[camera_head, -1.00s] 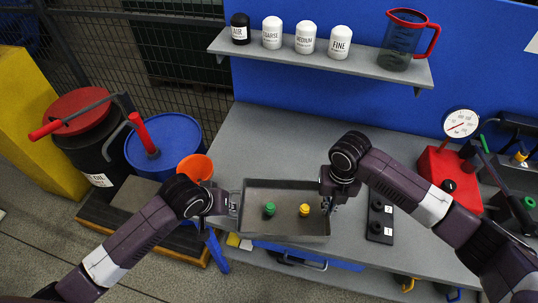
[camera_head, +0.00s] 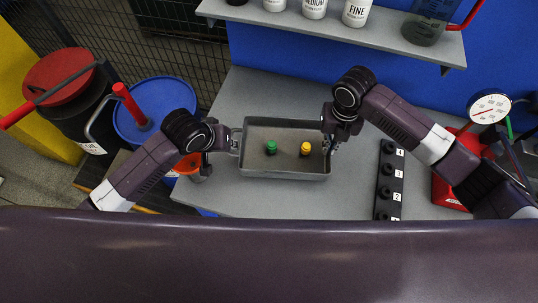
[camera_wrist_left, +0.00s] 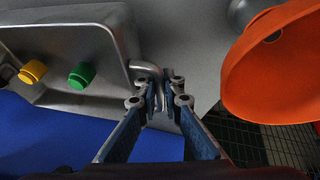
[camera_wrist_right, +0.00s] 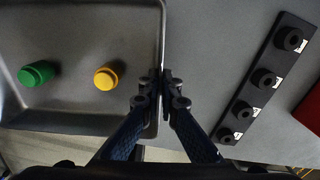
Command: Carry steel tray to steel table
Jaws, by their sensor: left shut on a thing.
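The steel tray (camera_head: 285,135) is a shallow grey rectangular pan over the grey table (camera_head: 240,95). A green weight (camera_head: 271,147) and a yellow weight (camera_head: 305,148) stand in it, apart. My left gripper (camera_wrist_left: 160,92) is shut on the handle at the tray's left end. My right gripper (camera_wrist_right: 165,82) has its fingers closed together on the tray's right end. The tray looks level; I cannot tell whether it touches the surface beneath. The tray's floor also shows in the right wrist view (camera_wrist_right: 85,40).
A black rack (camera_head: 389,180) with several numbered knobs stands right of my right gripper. A red gauge unit (camera_head: 448,190) is farther right. An orange funnel (camera_wrist_left: 275,65) is close to my left gripper. A shelf (camera_head: 340,30) with containers overhangs the back. A blue drum (camera_head: 165,98) stands left.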

